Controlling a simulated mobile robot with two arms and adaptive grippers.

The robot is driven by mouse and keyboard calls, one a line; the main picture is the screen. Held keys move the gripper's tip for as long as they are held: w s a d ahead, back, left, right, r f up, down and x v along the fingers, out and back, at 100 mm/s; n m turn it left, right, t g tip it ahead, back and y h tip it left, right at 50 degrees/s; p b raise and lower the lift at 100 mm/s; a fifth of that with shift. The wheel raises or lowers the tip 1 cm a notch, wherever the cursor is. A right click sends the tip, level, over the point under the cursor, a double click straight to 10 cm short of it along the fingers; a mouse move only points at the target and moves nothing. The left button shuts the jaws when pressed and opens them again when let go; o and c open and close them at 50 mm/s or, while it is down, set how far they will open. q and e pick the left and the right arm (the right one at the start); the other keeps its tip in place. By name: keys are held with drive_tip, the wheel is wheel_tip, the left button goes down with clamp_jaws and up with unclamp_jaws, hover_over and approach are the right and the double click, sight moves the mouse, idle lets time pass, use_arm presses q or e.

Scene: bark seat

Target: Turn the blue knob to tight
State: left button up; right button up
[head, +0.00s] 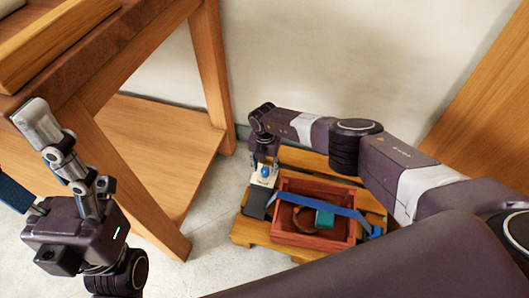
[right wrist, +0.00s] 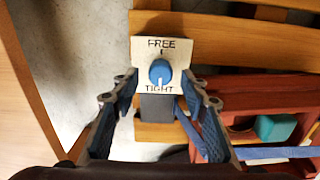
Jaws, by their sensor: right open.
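The blue knob (right wrist: 160,72) sits on a white plate (right wrist: 144,47) marked FREE at the top and TIGHT at the bottom. A white line on the knob points down toward TIGHT in the right wrist view. The knob also shows in the head view (head: 265,171), just below my right gripper (head: 264,154). In the right wrist view my right gripper (right wrist: 158,90) is open and empty, with one finger to either side of the knob, apart from it. My left gripper (head: 62,185) is raised at the left of the head view, away from the knob; its opening is unclear.
A red wooden box (head: 283,239) stands on a slatted wooden seat (head: 243,232). A blue strap (head: 318,206) crosses it, and a teal block (head: 325,219) lies inside. A wooden table (head: 97,38) stands at the left. Bare floor (head: 205,220) lies between table and seat.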

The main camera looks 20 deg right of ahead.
sight(264, 170)
wheel_tip(264, 170, up, 10)
idle(0.5)
drive_tip(key=shift+f, duration=0.15)
